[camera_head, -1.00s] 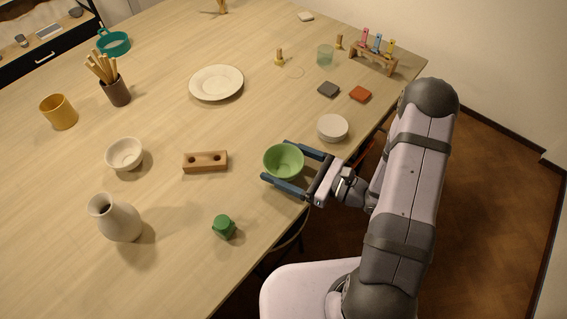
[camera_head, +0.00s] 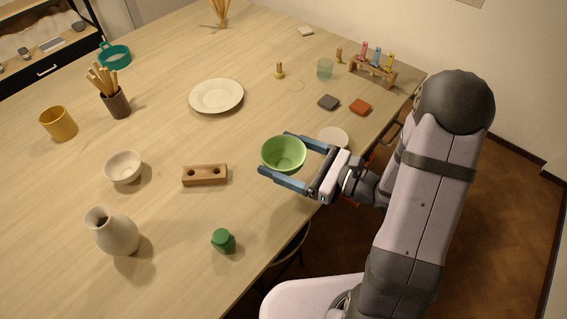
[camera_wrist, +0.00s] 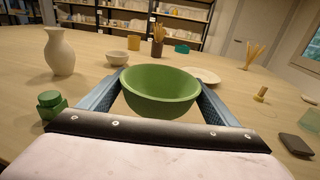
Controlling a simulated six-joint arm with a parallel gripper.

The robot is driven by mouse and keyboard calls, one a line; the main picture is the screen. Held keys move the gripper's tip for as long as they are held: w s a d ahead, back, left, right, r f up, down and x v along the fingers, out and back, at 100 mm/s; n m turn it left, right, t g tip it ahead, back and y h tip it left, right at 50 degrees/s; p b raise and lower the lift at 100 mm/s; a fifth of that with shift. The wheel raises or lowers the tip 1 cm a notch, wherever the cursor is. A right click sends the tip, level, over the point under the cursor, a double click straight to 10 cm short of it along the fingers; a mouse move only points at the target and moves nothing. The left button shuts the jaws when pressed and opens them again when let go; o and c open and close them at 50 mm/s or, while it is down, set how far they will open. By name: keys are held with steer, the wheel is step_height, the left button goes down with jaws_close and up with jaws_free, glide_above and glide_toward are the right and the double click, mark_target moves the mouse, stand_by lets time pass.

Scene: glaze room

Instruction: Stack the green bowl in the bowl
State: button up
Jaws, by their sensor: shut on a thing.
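The green bowl (camera_head: 284,154) is between the blue fingers of my gripper (camera_head: 276,160), which is shut on it. The bowl is roughly upright and appears held above the table near its front edge. In the wrist view the green bowl (camera_wrist: 160,92) fills the space between both fingers. The other bowl, a small cream one (camera_head: 124,167), stands empty on the table to the left of my gripper. It also shows in the wrist view (camera_wrist: 117,58), beyond the green bowl.
A wooden block with two holes (camera_head: 205,175) lies between the two bowls. A cream vase (camera_head: 117,234) and a green jar (camera_head: 223,241) stand nearer the front. A plate (camera_head: 216,96) lies behind. A white round dish (camera_head: 333,137) is partly hidden by my gripper.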

steer(key=shift+r, duration=0.8)
